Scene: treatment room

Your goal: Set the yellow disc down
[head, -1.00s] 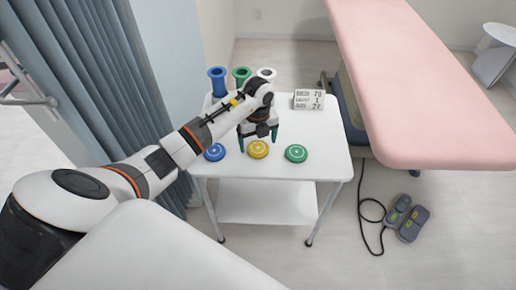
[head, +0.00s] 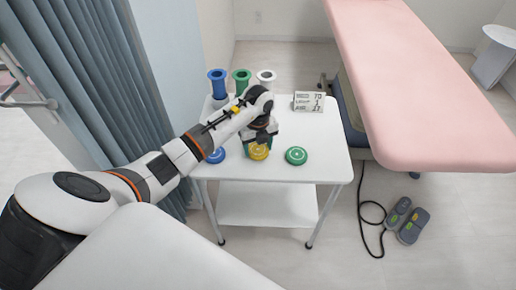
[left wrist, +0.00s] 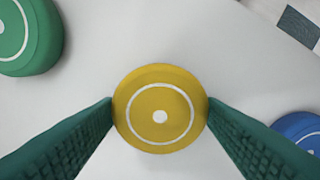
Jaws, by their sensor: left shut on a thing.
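The yellow disc (head: 259,153) is near the front edge of the white trolley top, between the blue disc and the green disc. In the left wrist view the yellow disc (left wrist: 160,108) sits between the two green fingers, with a white ring and centre dot on top. My left gripper (head: 259,146) is shut on it, one finger on each side. The disc is at or very close to the trolley top; I cannot tell whether it touches. My right gripper is not in view.
A green disc (head: 296,156) lies to the right and a blue disc (head: 216,155) to the left. Blue (head: 217,82), green (head: 241,80) and white (head: 266,79) spools stand at the back. A display sign (head: 308,101) stands back right. The trolley top (head: 325,135) is clear at right.

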